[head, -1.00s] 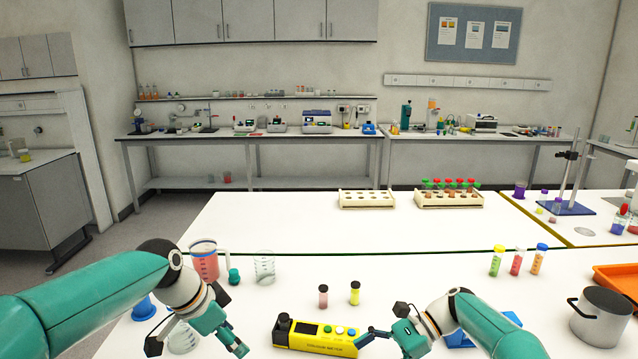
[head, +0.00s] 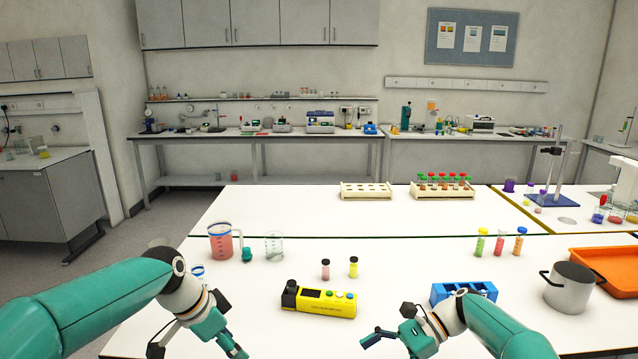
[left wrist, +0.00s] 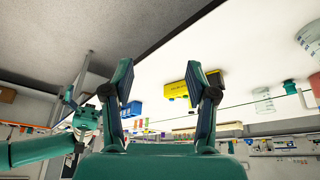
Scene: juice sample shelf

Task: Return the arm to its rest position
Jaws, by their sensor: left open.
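My right gripper (head: 380,338) is at the lower centre right of the head view, below the blue rack, pointing left. It holds nothing that I can see, and its finger gap is unclear. The yellow device (head: 322,301) lies on the white table beyond and between both grippers, apart from them.
The white table (head: 250,322) bears a red-filled jug (head: 222,242), a beaker (head: 274,246), two small vials (head: 353,268), a blue rack (head: 447,291), several capped tubes (head: 500,243), a metal pot (head: 571,288) and an orange tray (head: 610,252). Grey floor (head: 140,262) is free at left.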

